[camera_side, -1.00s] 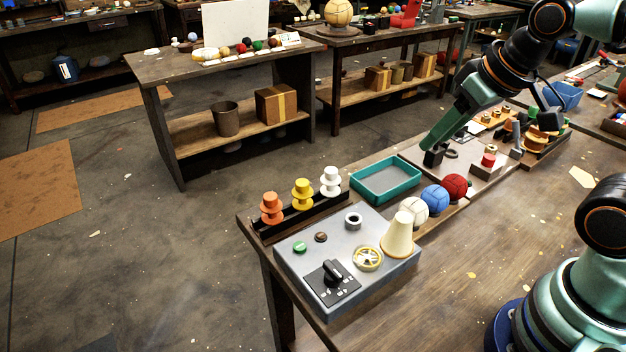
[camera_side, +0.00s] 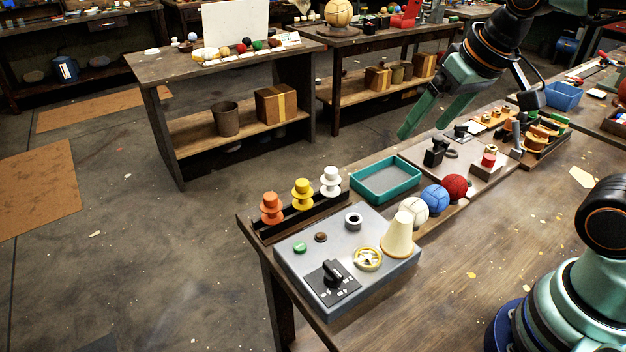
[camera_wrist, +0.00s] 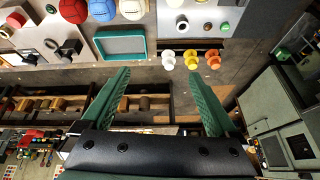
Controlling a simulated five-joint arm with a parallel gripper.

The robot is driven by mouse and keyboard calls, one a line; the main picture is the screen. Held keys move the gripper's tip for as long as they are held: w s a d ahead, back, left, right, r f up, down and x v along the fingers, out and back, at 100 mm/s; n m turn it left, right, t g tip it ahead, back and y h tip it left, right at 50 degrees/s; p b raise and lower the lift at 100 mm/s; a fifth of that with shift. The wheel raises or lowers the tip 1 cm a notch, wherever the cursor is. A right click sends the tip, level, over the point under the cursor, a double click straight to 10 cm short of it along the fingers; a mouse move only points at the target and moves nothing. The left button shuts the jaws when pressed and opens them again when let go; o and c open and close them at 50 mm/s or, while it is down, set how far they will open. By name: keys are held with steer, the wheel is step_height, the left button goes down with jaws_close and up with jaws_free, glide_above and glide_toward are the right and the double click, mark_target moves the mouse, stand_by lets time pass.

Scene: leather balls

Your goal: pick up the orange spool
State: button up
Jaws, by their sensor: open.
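The orange spool (camera_side: 271,208) stands upright at the left end of a dark rack (camera_side: 300,217) on the workbench's far left corner. A yellow spool (camera_side: 303,193) and a white spool (camera_side: 331,181) stand beside it in the same rack. In the wrist view the orange spool (camera_wrist: 213,59) is at the right of the three, beyond the fingertips. My gripper (camera_side: 424,138) is open and empty, raised to the right of the spools and well apart from them. Its two green fingers also show in the wrist view (camera_wrist: 160,75).
A grey panel (camera_side: 290,262) with a cream cone (camera_side: 398,236) stands in front of the rack. The bench's right front is mostly clear.

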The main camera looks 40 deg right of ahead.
steer(key=w+a+r+m+g, duration=0.1)
steer(key=w+a+r+m, duration=0.1)
steer(key=w+a+m, duration=0.3)
steer(key=m+g, duration=0.4)
steer(key=m, duration=0.4)
glide_above(270, 196)
step_height(270, 196, down, 12)
steer(key=r, duration=0.1)
steer(key=shift+w+a+f+m, duration=0.1)
steer(key=shift+f+m, duration=0.1)
steer(key=shift+f, duration=0.25)
steer(key=shift+w+a+f+m, duration=0.1)
steer(key=shift+f+m, duration=0.1)
steer(key=shift+f, duration=0.25)
step_height(270, 196, down, 6)
steer(key=shift+r, duration=0.1)
steer(key=shift+s+d+f, duration=0.1)
steer(key=shift+d+f, duration=0.05)
steer(key=shift+f, duration=1.25)
steer(key=shift+s+d+f, duration=0.1)
steer(key=shift+f, duration=1.25)
steer(key=c, duration=1.4)
